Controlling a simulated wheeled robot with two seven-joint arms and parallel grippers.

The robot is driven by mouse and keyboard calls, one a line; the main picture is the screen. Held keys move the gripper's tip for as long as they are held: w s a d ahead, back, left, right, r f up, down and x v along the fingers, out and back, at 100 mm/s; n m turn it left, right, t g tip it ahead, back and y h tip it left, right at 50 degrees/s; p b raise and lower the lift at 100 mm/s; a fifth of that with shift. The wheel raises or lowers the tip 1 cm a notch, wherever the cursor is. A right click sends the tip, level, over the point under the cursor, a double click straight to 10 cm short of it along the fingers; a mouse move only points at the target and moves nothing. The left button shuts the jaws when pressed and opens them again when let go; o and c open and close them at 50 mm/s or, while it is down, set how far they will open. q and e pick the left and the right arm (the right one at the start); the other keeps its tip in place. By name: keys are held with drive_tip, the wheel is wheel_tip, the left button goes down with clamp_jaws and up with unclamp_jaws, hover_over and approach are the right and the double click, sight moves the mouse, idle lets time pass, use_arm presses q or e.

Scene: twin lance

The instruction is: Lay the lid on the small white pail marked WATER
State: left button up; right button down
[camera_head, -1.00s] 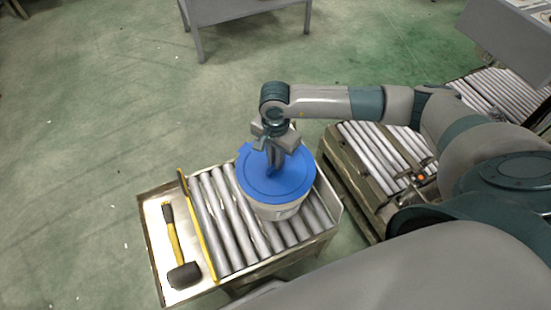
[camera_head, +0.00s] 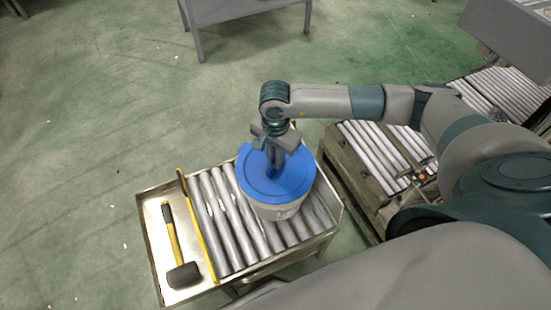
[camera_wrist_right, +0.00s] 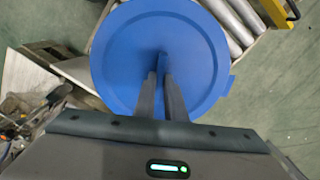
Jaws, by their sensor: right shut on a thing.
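The blue round lid (camera_head: 287,184) is over the mouth of the small white pail (camera_head: 279,211), which stands on the roller table. From the head view I cannot tell whether the lid rests fully on the rim. My right gripper (camera_head: 273,170) is above the lid, shut on the lid's raised grip. In the right wrist view the lid (camera_wrist_right: 120,60) fills the upper middle, with both fingers (camera_wrist_right: 162,62) closed at its centre. The lid hides the pail there. The pail's marking is too small to read. My left gripper is not in view.
The roller table (camera_head: 230,215) has a yellow rail (camera_head: 203,236) on its left. Beyond it, a rubber mallet (camera_head: 174,240) lies on a metal tray (camera_head: 154,230). Another roller conveyor (camera_head: 367,160) stands to the right. A grey table (camera_head: 245,12) is at the back.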

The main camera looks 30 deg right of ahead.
drive_tip(key=shift+f+b, duration=0.25)
drive_tip(key=shift+b, duration=0.15)
idle(0.8)
drive_tip(key=c, duration=1.7)
unclamp_jaws()
drive_tip(key=shift+c, duration=0.2)
drive_tip(key=shift+o, duration=0.6)
drive_tip(key=o, duration=0.4)
drive_tip(key=shift+c, duration=0.2)
drive_tip(key=shift+r, duration=0.2)
drive_tip(key=shift+r+p, duration=1.65)
drive_tip(key=shift+r, duration=1.7)
